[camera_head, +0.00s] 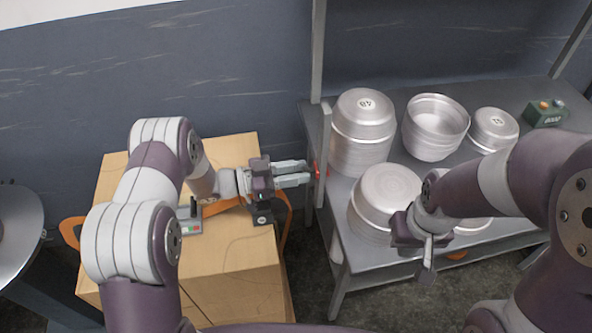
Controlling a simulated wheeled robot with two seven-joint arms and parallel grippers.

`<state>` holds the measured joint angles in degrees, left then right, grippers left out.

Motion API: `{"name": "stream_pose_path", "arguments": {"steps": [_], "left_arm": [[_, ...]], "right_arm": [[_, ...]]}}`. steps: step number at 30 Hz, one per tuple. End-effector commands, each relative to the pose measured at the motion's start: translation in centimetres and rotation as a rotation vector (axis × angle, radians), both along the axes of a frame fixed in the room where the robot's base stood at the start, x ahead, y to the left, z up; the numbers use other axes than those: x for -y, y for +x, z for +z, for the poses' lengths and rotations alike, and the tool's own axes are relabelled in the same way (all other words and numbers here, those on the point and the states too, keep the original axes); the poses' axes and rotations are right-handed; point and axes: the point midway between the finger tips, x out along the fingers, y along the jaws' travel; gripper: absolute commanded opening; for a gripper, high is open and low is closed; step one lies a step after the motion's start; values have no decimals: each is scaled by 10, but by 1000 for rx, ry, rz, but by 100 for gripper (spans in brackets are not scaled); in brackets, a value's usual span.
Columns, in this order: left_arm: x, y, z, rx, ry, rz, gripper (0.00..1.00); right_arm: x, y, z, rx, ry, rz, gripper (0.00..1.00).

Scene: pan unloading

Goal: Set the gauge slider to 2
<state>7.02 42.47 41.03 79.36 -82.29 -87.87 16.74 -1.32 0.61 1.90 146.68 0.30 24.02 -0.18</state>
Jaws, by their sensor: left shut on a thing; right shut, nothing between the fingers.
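A small red piece (317,170), which looks like the gauge slider, sits at the left upright of the metal rack. My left gripper (305,173) reaches right over the box with its fingers shut on this red piece. The gauge's marks and numbers are too small to read, and the fingers hide part of the piece. My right gripper (428,268) points down in front of the stacked pans, shut and empty.
Stacked metal pans (362,130) and an open pan (436,125) stand on the grey rack (345,255). A green box with buttons (545,113) is at the back right. A cardboard box (235,285) with orange straps carries a small device with a display (190,227).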

Motion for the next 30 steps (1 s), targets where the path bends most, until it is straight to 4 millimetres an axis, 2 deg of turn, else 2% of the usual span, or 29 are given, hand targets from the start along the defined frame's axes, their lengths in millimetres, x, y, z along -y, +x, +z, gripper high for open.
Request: {"name": "stream_pose_path", "arguments": {"steps": [1,3,11,14,17,24,30], "left_arm": [[0,-2,-5,-12,6,0,32],[0,-2,-5,-11,6,0,53],[0,-1,-3,-7,4,0,53],[-7,-2,-3,-6,4,3,53],[-26,-7,-4,-7,3,5,53],[-90,-24,-5,-6,4,5,53],[-119,-32,-4,-8,4,2,53]], "right_arm": [[0,0,-1,0,0,0,0],[0,0,-1,0,0,0,0],[0,0,-1,0,0,0,0],[0,0,-2,0,0,0,0],[0,0,-5,0,0,0,0],[0,0,-13,0,0,0,0],[0,0,-15,0,0,0,0]]}}
